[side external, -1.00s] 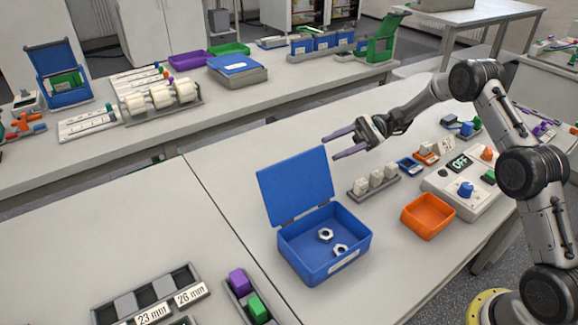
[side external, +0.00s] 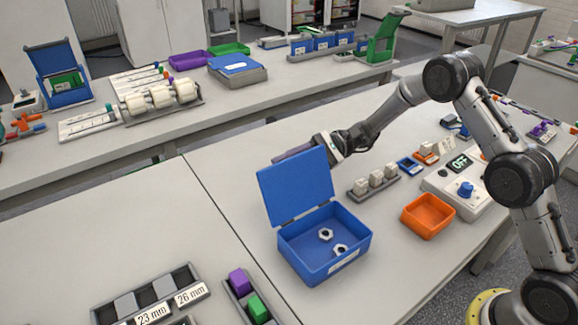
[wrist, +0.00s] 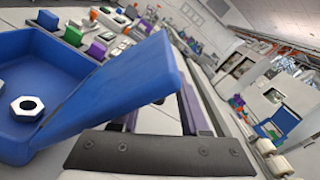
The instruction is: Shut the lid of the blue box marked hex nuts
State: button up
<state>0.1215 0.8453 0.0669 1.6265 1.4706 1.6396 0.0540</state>
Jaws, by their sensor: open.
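The blue box (side external: 318,258) stands on the near bench with a pale label on its front. Its lid (side external: 296,187) is open, standing up and leaning back from the hinge side. Two hex nuts (side external: 326,234) lie inside. My gripper (side external: 292,152) is open and empty, behind the lid near its top edge, with the purple fingers partly hidden by it. I cannot tell whether the fingers touch the lid.
An orange tray (side external: 428,215) and a rack of pale blocks (side external: 374,183) stand right of the box. A grey holder with purple and green blocks (side external: 247,296) is at its front left.

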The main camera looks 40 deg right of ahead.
grip_shut()
jog(key=shift+r, duration=0.1)
